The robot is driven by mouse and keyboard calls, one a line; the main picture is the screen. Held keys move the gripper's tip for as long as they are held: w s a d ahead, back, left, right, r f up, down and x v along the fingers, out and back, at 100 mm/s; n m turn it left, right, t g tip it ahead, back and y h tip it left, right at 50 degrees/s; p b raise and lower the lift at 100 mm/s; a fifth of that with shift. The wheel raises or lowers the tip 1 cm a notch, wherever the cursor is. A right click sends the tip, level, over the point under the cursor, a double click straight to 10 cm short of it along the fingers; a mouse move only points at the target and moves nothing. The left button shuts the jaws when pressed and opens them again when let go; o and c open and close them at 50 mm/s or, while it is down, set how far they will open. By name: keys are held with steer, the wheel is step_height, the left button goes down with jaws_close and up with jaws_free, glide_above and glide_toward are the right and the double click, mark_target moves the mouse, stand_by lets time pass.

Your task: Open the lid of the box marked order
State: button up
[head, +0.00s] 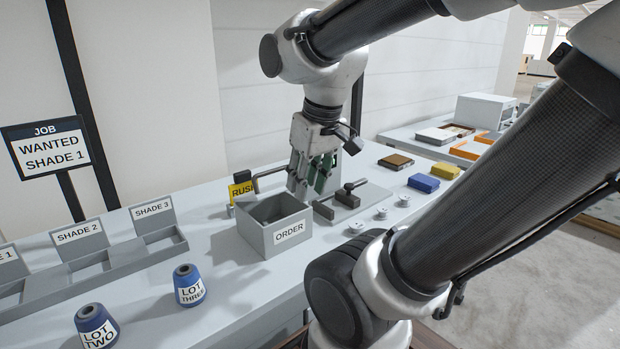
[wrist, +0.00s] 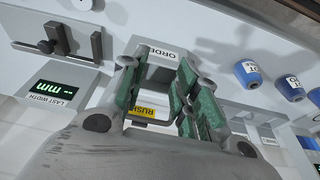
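The grey box marked ORDER (head: 289,235) stands on the bench, its label facing the front. Its hollow inside shows from above, and I see no lid lying across it. A dark U-shaped bar (head: 268,174) rises at its back; I cannot tell whether it belongs to a lid. My gripper (head: 312,188) is beside the box's back right corner, pointing down, with green finger pads. In the wrist view its fingers (wrist: 158,75) are spread apart with nothing held, and the ORDER label (wrist: 165,52) shows beyond them.
A yellow RUSH tag (head: 241,191) stands behind the box. A grey sliding gauge (head: 345,199) and small pale knobs (head: 381,213) are to its right. Blue LOT THREE (head: 189,286) and LOT TWO (head: 96,327) cones stand front left. Shade trays (head: 157,240) line the left.

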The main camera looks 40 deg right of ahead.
steer(key=shift+s+r, duration=0.2)
steer(key=shift+s, duration=0.25)
